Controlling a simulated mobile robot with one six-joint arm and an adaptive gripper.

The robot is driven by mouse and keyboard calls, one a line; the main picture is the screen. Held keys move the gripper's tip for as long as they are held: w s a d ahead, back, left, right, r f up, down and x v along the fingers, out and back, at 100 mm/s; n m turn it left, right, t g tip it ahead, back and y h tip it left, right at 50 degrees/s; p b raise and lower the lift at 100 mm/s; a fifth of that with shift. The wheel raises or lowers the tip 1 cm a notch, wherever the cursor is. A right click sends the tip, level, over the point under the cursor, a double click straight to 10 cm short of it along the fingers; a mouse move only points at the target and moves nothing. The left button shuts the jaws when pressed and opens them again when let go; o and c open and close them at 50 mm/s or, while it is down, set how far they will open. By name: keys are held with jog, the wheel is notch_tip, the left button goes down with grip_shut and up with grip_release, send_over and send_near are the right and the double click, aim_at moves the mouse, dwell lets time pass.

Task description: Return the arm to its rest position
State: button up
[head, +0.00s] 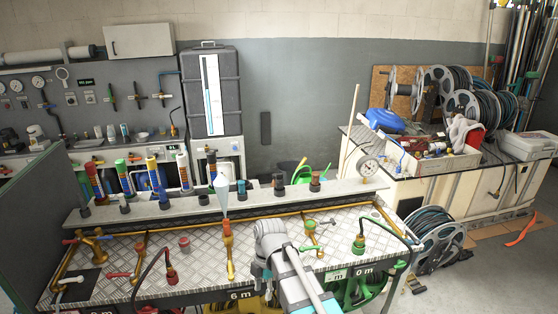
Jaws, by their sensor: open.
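My grey arm (290,270) rises from the bottom edge over the front of the diamond-plate bench (200,260). Its rounded wrist joint (270,236) is just right of the orange brass fitting in the middle. My gripper (262,273) shows small and dark at the wrist's lower left, by the bench's front edge. It is open, and I see nothing held in it. The arm partly hides it and the bench behind.
Brass valves and hoses stand close on both sides, with a red-capped fitting (171,274) left and a green-handled valve (359,243) right. Hose reels (437,238) sit right of the bench.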

jog(key=s+d+f+m+t+b, duration=0.1)
jog(key=d+f+m+b, duration=0.2)
jog(key=d+m, duration=0.8)
jog(key=d+f+m+t+h+b, duration=0.1)
jog(key=d+f+m+t+b, duration=0.1)
jog(key=d+m, duration=0.8)
notch_tip(320, 180, down, 2)
jog(key=m+b, duration=0.1)
jog(key=m, duration=0.3)
jog(key=shift+s+d+f+m, duration=0.15)
jog(key=shift+s+d+m, duration=0.2)
jog(key=shift+s+m, duration=0.05)
